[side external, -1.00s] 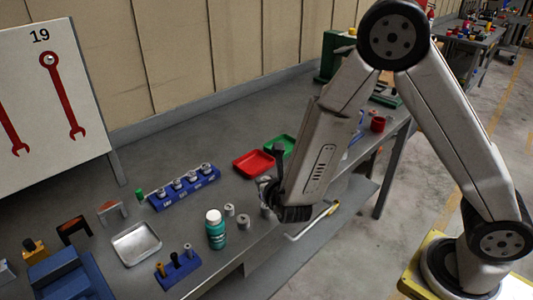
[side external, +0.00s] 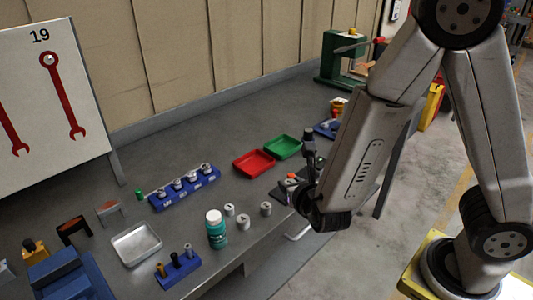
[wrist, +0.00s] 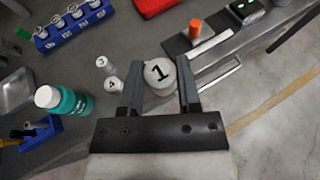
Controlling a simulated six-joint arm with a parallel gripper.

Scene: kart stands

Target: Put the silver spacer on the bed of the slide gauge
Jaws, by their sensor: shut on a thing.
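My gripper (wrist: 159,64) is shut on a silver spacer (wrist: 160,76), a round cylinder with a black 1 on its top, held upright between the two fingers in the wrist view. In the side view my gripper (side external: 303,194) is near the bench's front edge, and the held spacer is not clear there. What seems to be the slide gauge (wrist: 209,45), a dark base with an orange block and a pale metal bar, lies beyond and right of the gripper. In the side view it is partly hidden behind my gripper, its orange part (side external: 291,176) showing.
Silver cylinders (side external: 243,222) stand left of the gripper beside a green bottle (side external: 217,235). A dark box with a green display (wrist: 248,10) stands past the gauge.

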